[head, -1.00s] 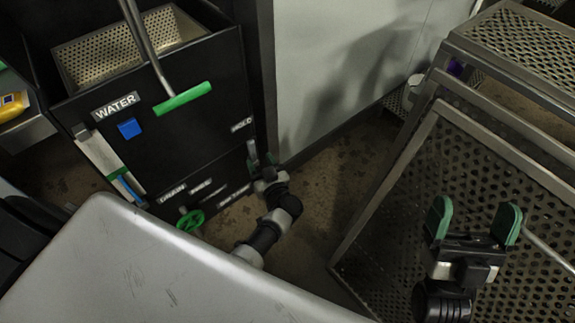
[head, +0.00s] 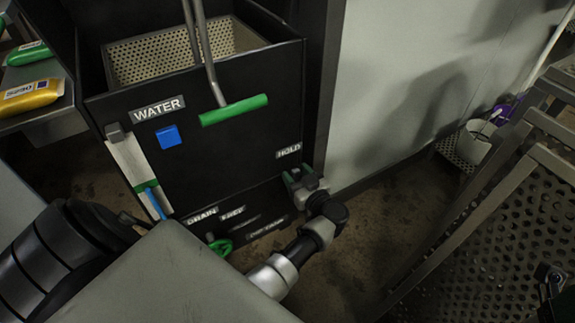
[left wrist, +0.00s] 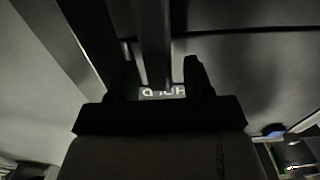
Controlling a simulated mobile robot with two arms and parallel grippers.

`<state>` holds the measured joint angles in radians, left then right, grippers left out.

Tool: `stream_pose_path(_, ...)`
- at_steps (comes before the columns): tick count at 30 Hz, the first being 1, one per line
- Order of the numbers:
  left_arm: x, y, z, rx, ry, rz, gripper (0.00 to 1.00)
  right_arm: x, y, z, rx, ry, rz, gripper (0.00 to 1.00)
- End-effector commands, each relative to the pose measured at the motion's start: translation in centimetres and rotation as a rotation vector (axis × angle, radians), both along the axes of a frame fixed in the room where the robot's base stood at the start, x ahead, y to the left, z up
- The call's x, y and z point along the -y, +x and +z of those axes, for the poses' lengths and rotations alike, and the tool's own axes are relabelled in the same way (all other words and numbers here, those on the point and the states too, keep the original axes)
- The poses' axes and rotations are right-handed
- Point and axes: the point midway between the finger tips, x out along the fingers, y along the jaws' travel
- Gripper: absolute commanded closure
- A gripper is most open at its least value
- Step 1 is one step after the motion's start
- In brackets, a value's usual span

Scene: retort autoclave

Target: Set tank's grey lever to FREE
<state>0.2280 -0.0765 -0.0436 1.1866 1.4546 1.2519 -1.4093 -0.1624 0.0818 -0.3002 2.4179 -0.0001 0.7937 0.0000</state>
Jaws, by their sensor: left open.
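The black tank (head: 235,110) stands at the upper left of the head view. Its HOLD label (head: 288,150) is on the right of the front, and its FREE label (head: 232,212) is lower and further left. My left gripper (head: 291,177) is open at the tank front, just below HOLD. In the left wrist view its dark fingers (left wrist: 158,76) stand either side of a grey bar, possibly the lever (left wrist: 152,40), with HOLD upside down behind. In the head view the gripper hides the lever. Part of my right gripper (head: 548,275) shows at the right edge, its fingers unclear.
A green-handled bar (head: 234,109) hangs over the tank front, near a blue square (head: 168,136) and the WATER label (head: 158,108). A green handwheel (head: 221,247) sits low by the DRAIN label (head: 203,215). A perforated metal frame (head: 490,240) stands at the right.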

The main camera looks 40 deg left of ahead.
Motion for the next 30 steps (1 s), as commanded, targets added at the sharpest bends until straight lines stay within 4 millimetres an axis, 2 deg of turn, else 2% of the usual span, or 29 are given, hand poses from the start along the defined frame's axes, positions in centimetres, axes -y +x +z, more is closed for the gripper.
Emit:
stream_pose_path(11, -0.12, 0.17, 0.02, -0.001, 0.0, 0.0, 0.49, -0.03, 0.12, 0.19, 0.009, -0.001, 0.0, 0.11)
stream_pose_path(14, -0.12, 0.17, 0.01, -0.001, 0.0, 0.0, 0.61, -0.04, 0.13, 0.19, 0.009, -0.001, 0.0, 0.11)
stream_pose_path(21, -0.12, 0.16, 0.0, -0.001, 0.0, 0.0, 0.98, -0.04, 0.12, 0.18, 0.009, -0.001, 0.0, 0.11)
stream_pose_path(30, -0.3, 0.09, 0.01, 0.006, -0.003, 0.0, 1.0, -0.04, 0.11, 0.27, 0.009, -0.001, 0.0, 0.11)
